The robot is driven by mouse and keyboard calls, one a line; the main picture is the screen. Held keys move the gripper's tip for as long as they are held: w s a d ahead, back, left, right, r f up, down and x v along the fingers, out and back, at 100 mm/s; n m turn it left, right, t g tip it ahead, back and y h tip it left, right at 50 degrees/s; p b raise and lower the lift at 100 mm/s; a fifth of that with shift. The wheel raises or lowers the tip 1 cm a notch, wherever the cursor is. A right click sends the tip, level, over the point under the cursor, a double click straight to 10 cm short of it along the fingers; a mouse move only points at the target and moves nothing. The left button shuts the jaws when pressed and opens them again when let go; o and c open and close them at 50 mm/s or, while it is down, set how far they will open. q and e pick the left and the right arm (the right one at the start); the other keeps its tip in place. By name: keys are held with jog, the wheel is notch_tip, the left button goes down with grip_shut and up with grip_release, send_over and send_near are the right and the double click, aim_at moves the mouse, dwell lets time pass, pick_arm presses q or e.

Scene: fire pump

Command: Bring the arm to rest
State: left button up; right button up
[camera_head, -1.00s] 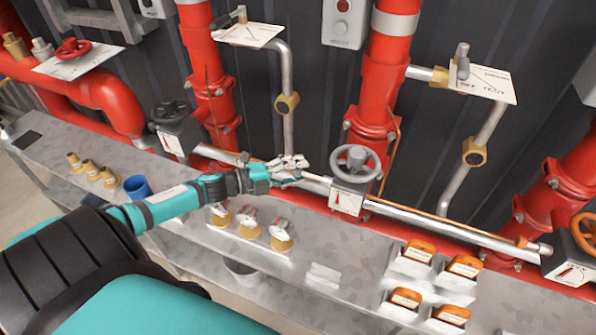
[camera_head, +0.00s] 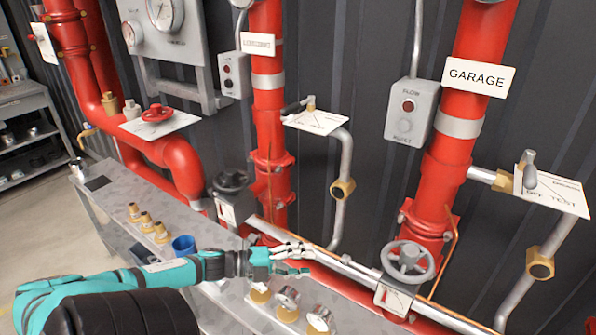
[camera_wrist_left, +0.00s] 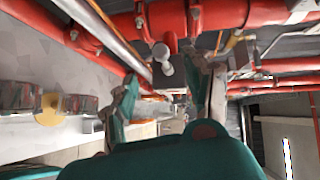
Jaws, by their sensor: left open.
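My left arm comes in from the left in the head view. Its gripper (camera_head: 292,261) is open and empty over the metal bench, in front of the long silver pipe. In the left wrist view the two fingers (camera_wrist_left: 165,98) stand apart with nothing between them. The grey handwheel (camera_head: 408,258) on the silver pipe is to the right of the gripper, apart from it. The dark handwheel (camera_head: 231,181) is behind and left of it. My right gripper does not show.
Brass fittings (camera_head: 147,222) and a blue cup (camera_head: 184,246) stand on the bench (camera_head: 122,195). Gauge fittings (camera_head: 288,300) stand just below the gripper. Red vertical pipes (camera_head: 446,150) and a grey FLOW box (camera_head: 408,110) are behind. Shelving (camera_head: 30,125) is at far left.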

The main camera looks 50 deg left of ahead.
pick_arm(q)
jog(key=shift+s+a+r, duration=0.1)
jog(key=shift+s+a, duration=0.25)
jog(key=shift+s, duration=0.15)
